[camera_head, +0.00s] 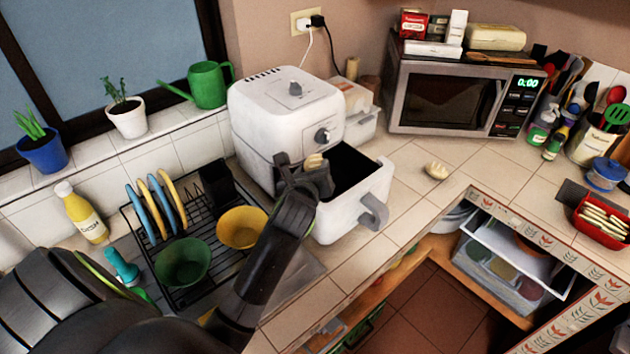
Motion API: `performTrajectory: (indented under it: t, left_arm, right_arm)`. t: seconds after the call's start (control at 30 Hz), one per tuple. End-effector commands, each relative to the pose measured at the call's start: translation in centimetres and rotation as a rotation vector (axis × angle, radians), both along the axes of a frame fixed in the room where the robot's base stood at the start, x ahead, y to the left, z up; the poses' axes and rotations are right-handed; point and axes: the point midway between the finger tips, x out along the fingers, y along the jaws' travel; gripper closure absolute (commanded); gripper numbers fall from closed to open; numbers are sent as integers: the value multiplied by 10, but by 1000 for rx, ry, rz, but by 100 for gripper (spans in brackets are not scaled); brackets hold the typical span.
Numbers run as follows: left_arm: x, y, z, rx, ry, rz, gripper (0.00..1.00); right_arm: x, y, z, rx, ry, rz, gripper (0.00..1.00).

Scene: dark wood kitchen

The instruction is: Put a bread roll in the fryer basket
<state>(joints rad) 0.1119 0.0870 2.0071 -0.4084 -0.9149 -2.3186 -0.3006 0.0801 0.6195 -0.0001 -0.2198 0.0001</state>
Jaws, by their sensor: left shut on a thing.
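The white air fryer (284,112) stands on the tiled counter with its drawer pulled out. The fryer basket (335,228) is open at the top, with a dark inside and a grey handle at its front. My left gripper (312,172) is at the basket's left part, over its opening. It is shut on a bread roll (314,160), which shows only in part between the fingers. I cannot tell how deep the roll is in the basket. Another bread roll (437,170) lies on the counter to the right of the basket. My right gripper is not in view.
A dish rack (188,290) with plates and a green and a yellow bowl stands left of my left arm. A microwave (460,98) is at the back right. A red container (603,218) sits at the far right. Counter around the loose roll is clear.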

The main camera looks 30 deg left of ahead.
Motion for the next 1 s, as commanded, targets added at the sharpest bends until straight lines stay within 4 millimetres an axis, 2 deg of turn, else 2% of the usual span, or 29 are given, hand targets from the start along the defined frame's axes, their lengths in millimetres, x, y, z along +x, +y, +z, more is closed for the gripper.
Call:
performTrajectory:
  t: [0.2,0.3,0.57,1.0]
  left_arm:
    - [0,0,-30,0,3,0,78]
    - [0,0,-37,0,1,-1,78]
    - [0,0,-38,0,-1,-2,78]
    - [0,-1,-51,-1,2,-2,78]
  right_arm:
    - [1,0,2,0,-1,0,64]
    - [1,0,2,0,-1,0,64]
    - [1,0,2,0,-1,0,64]
    - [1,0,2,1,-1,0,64]
